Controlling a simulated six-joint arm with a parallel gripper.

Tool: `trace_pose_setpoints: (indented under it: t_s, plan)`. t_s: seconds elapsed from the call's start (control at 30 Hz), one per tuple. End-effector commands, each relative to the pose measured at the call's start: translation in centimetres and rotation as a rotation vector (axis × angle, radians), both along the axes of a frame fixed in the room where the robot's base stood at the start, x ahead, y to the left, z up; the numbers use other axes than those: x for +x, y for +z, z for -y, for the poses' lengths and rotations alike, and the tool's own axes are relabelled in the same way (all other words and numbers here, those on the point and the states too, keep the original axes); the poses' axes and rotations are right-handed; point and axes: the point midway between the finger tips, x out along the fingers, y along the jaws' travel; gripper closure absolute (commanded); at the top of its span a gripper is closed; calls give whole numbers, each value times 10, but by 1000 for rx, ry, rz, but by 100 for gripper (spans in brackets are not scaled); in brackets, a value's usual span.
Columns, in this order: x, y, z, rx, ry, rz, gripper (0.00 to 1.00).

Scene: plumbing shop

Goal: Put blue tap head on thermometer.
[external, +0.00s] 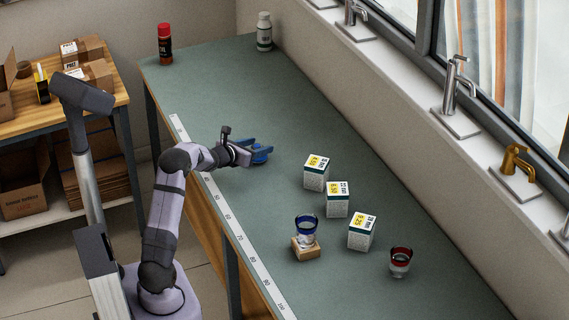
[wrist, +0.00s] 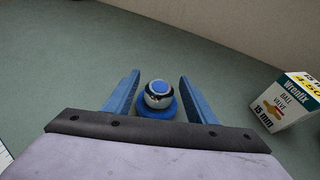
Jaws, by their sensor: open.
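The blue tap head (wrist: 159,94) shows in the wrist view as a round chrome piece with a blue centre and a blue base. It sits between the two blue fingers of my gripper (wrist: 158,82), with a gap on each side. My gripper (external: 262,151) is open, low over the left part of the bench in the external view, where its fingers mostly hide the tap head. I cannot pick out a thermometer for certain. A clear blue-rimmed piece (external: 306,228) stands on a small wooden block, and a red-rimmed one (external: 400,262) stands on the bench.
Several white boxes stand mid-bench, one (external: 316,171) nearest my gripper; a ball valve box (wrist: 285,101) is at right in the wrist view. A red bottle (external: 165,43) and a white bottle (external: 264,31) stand at the far end. A ruler strip (external: 230,215) edges the bench.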

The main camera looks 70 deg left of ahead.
Motion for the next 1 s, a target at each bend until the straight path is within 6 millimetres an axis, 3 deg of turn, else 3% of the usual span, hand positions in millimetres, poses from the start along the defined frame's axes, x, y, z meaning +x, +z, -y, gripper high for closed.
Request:
trace_pose_setpoints:
  t_s: [0.7, 1.0]
  plan:
    - [-83, 34, 44, 1, 2, 1, 49]
    - [-98, 41, 54, 0, 0, 1, 49]
